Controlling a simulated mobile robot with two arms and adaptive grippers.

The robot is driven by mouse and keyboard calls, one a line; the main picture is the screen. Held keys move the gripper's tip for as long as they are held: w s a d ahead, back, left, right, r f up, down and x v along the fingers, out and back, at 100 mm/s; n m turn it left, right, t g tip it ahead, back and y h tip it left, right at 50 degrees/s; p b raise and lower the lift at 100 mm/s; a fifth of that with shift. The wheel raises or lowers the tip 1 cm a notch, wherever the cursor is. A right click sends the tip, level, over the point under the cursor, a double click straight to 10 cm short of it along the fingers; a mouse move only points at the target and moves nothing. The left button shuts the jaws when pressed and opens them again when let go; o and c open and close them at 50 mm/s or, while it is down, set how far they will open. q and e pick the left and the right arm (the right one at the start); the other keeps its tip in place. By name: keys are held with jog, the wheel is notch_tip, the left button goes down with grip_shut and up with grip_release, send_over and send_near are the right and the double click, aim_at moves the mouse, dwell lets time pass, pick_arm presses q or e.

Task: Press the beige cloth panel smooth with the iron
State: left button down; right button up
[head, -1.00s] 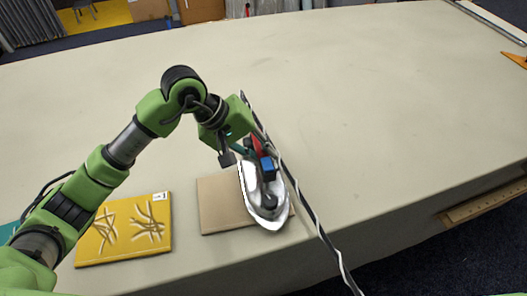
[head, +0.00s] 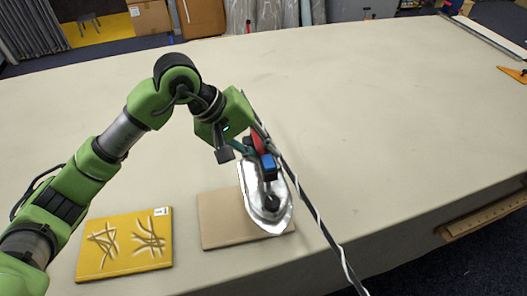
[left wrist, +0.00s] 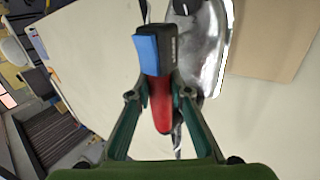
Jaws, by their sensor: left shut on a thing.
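The beige cloth panel (head: 222,222) lies flat near the table's front edge; its left part is bare and its right part lies behind the iron. The silver iron (head: 279,213), with a red, black and blue handle, overlaps the panel's right part in the head view. I cannot tell whether its soleplate touches the cloth. My left gripper (head: 242,150) is shut on the handle. In the left wrist view, the gripper's fingers (left wrist: 158,98) flank the red handle, the iron's metal body (left wrist: 205,50) is ahead, and the panel (left wrist: 272,38) is at the right. My right gripper is out of view.
A yellow panel (head: 120,262) with raised squiggles lies left of the beige one. A dark strip with a white cord (head: 318,216) runs past the iron over the front edge. The tabletop (head: 380,110) beyond is largely clear.

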pick_arm(q)
jog(key=shift+r, duration=0.25)
jog(key=shift+r+p, duration=0.45)
jog(key=shift+r, duration=2.55)
jog(key=shift+f, duration=0.1)
jog(key=shift+a+f, duration=0.15)
jog(key=shift+a, duration=0.25)
jog(key=s+a+f+m+b, duration=0.1)
jog(key=s+a, duration=0.3)
jog(key=a, duration=0.5)
jog(key=s+a+f+m+g+b, duration=0.1)
jog(key=s+a+f, duration=0.2)
jog(key=a, duration=0.5)
jog(key=shift+s+a+f+m+g, duration=0.3)
jog(key=shift+s+a+f+m, duration=0.1)
jog(key=shift+s, duration=0.2)
